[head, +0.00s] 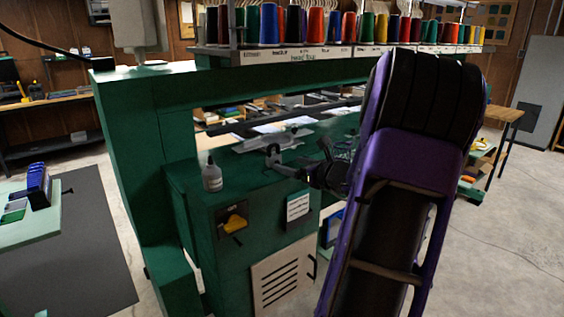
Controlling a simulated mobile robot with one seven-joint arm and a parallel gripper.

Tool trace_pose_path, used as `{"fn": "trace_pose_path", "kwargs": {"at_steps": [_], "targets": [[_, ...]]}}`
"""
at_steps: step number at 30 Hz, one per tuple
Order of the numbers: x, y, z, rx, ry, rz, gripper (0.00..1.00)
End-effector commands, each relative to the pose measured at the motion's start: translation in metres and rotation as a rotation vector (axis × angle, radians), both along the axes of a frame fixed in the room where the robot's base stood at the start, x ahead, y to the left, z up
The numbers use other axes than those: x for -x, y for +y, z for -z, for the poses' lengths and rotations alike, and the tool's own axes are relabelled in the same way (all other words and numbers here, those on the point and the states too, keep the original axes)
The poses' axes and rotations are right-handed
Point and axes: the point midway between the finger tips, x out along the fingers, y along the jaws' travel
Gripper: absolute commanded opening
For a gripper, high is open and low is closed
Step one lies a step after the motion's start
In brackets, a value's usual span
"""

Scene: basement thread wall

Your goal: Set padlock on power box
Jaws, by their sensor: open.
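My gripper (281,168) is open above the top of a green cabinet, reaching in from the right. A small grey shape (271,152) shows at its fingertips. I cannot tell whether it is the padlock or part of a finger. The front of the green cabinet (206,262) carries a dark panel with a yellow part (235,223), which may be the power box. The gripper is above and to the right of this yellow part, apart from it. I cannot identify a padlock with certainty; my arm hides much of the right side.
A white label (298,206) and a slatted vent (284,281) are on the front. A green beam (125,160) rises at left. Thread spools (316,26) line the rack above. Open floor (520,220) lies right.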

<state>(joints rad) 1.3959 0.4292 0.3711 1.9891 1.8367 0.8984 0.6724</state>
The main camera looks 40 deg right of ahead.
Motion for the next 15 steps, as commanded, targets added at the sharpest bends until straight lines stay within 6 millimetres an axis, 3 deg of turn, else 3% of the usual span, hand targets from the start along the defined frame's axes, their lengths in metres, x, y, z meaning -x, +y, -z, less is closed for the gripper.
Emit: {"fn": "trace_pose_path", "kwargs": {"at_steps": [6, 15], "targets": [[0.039, 0.004, -0.009, 0.002, 0.001, 0.001, 0.87], [0.055, 0.006, -0.011, 0.000, 0.000, -0.001, 0.87]]}}
